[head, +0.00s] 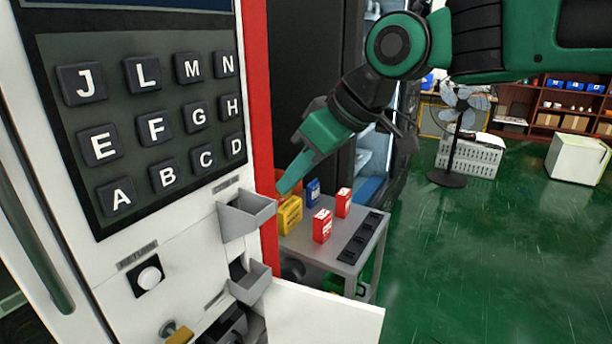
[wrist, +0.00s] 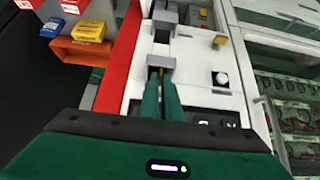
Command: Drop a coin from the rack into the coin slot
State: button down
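The white vending machine (head: 185,255) stands at left in the head view, with a lettered keypad. A grey open box (head: 247,215) sticks out below the keypad, which I take as the coin slot; it also shows in the wrist view (wrist: 160,62). My gripper (head: 284,187) points down and left, beside and slightly above this box. In the wrist view my fingers (wrist: 160,82) are close together, with a thin gold edge, the coin (wrist: 161,74), between their tips. Most of the coin is hidden by the fingers. A dark slotted strip (head: 362,237), perhaps the rack, lies on the grey table (head: 325,254).
A lower grey box (head: 250,282), a return button (head: 150,277) and a yellow knob (head: 178,333) are on the machine front. Red (head: 322,226), blue (head: 313,192) and yellow boxes (head: 289,215) stand on the table. A white panel (head: 325,315) juts out below. Green floor at right is open.

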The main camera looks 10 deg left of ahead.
jog(key=shift+w+a+f, duration=0.5)
jog(key=shift+a+f, duration=0.25)
jog(key=shift+a, duration=0.5)
jog(key=shift+w+a+f, duration=0.5)
jog(key=shift+a+f, duration=0.25)
jog(key=shift+a, duration=0.45)
jog(key=shift+w+a+f, duration=0.5)
jog(key=shift+a+f, duration=0.25)
jog(key=shift+a, duration=0.5)
jog(key=c, duration=1.9)
grip_release()
jog(key=shift+r, duration=0.1)
jog(key=v, duration=1)
jog(key=shift+d+r, duration=0.2)
jog(key=shift+d, duration=0.1)
jog(key=shift+f, duration=0.1)
